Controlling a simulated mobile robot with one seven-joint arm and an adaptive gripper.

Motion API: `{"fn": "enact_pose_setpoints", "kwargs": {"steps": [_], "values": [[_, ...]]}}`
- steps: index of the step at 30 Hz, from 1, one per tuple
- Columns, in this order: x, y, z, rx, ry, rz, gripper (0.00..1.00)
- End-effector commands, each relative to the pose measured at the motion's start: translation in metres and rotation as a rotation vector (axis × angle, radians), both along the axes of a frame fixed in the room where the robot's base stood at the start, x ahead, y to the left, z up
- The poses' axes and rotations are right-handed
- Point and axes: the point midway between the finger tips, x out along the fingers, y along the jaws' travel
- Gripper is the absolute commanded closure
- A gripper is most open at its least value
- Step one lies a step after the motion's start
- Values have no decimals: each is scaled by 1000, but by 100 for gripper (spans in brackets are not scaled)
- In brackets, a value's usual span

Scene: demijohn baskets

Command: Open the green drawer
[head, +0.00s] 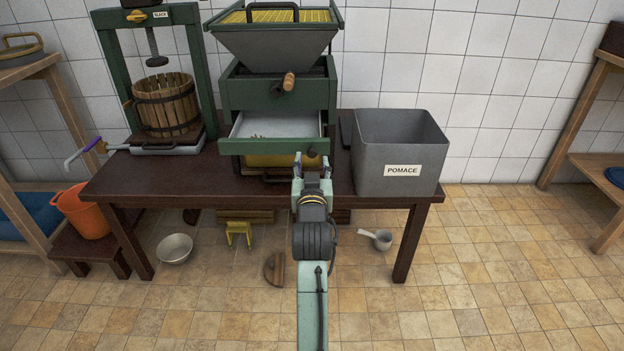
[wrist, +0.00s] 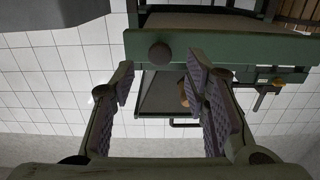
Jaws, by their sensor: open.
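The green drawer (head: 262,146) is part of the green mill. It stands pulled out toward me, its pale, nearly empty inside showing from above. Its green front (wrist: 222,48) crosses the upper part of the wrist view, which looks upside down. A round dark knob (wrist: 160,53) sits on that front; in the head view the knob (head: 311,152) shows just beyond my fingers. My gripper (head: 312,172) is open and empty, in front of the right part of the drawer. In the wrist view my gripper (wrist: 163,78) has the knob between and just beyond its fingertips, seemingly not touching.
The grey POMACE bin (head: 385,178) stands on the dark table (head: 180,180) close right of my gripper. A press with a wooden basket (head: 167,104) stands left. A hopper (head: 275,43) and a wooden-handled crank (head: 289,81) are above the drawer.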

Motion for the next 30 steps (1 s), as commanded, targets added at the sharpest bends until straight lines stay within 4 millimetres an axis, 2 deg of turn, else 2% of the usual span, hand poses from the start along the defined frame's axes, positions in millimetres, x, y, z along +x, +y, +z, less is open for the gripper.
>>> {"fn": "enact_pose_setpoints", "kwargs": {"steps": [1,6,12,27,30], "values": [[-13,0,-1,0,1,0,58],[-47,0,-1,0,1,0,58],[-72,0,-1,0,2,0,58],[-77,0,0,0,0,0,58],[-77,7,6,0,-13,13,58]]}}
